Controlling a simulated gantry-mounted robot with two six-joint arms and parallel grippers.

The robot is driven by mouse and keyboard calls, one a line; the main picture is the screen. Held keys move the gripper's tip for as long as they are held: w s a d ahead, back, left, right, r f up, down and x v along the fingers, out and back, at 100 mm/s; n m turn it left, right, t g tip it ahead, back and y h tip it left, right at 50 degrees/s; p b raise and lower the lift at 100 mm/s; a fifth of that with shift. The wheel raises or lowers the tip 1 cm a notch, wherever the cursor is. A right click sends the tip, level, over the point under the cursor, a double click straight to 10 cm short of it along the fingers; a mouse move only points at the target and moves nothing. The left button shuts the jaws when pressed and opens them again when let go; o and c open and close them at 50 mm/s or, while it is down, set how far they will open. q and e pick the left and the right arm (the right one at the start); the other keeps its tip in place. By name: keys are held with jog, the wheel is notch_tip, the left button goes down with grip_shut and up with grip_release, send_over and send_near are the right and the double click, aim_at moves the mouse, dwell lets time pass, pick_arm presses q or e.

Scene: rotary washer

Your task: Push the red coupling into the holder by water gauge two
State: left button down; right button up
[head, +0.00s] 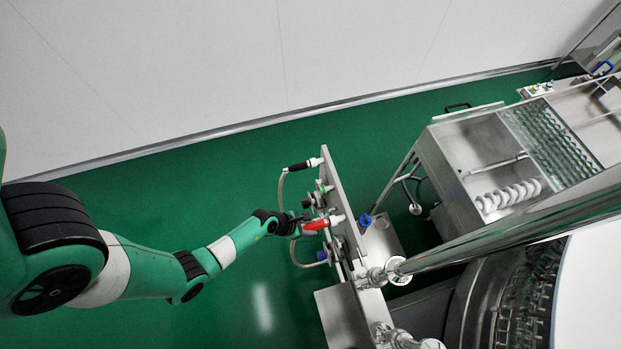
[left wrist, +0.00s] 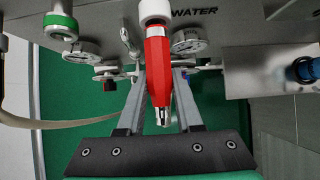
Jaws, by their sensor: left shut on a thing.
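The red coupling (left wrist: 158,68) lies between the two fingers of my left gripper (left wrist: 158,75) in the left wrist view. Its metal tip points back toward my gripper's black base. Its far end meets a white cylindrical piece (left wrist: 154,12) at the panel; I cannot tell how deep it sits. Two round gauges flank it, one on the left (left wrist: 82,52) and one on the right (left wrist: 190,41), near the "WATER" lettering. In the head view the red coupling (head: 317,225) is at the panel, with my left gripper (head: 302,224) shut on it. My right gripper is not in view.
The steel panel (head: 336,180) carries hoses and valves, including a black-handled one (head: 304,164) above. A green-ringed fitting (left wrist: 60,22) is on the left and a metal box (left wrist: 265,72) on the right. Open green floor (head: 190,215) lies behind my left arm.

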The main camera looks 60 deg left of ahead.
pick_arm(q)
jog(key=shift+w, duration=0.2)
jog(key=c, duration=0.5)
grip_release()
jog(key=p+v, duration=0.2)
jog(key=v, duration=0.3)
jog(key=shift+w, duration=0.15)
jog(key=v, duration=0.6)
jog(key=shift+s+r, duration=0.25)
jog(key=shift+r, duration=0.05)
